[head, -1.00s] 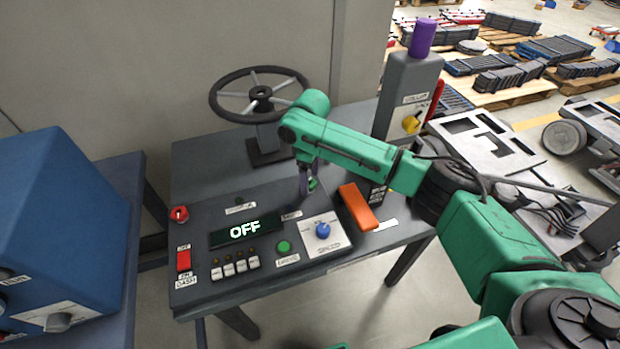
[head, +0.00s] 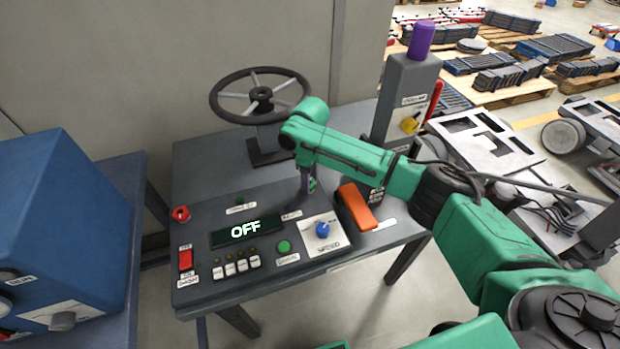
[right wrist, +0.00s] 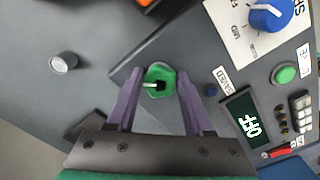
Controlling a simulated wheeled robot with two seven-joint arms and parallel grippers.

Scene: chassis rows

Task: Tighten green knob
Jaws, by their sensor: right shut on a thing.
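The green knob (right wrist: 160,80) sits on the grey console in the right wrist view, with a pale mark and a dark spot on its top. My right gripper (right wrist: 161,77) has its two purple fingers on either side of the knob and is shut on it. In the head view, my right gripper (head: 307,184) reaches down to the console, and only a small part of the green knob (head: 313,185) shows beside the fingers. My left gripper is not in view.
The console (head: 195,222) carries a display (head: 246,231) reading OFF, a green button (head: 284,247), a blue knob (head: 323,229), a red switch (head: 186,259) and an orange handle (head: 357,208). A handwheel (head: 260,93) stands behind. A grey post (head: 407,95) rises at right.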

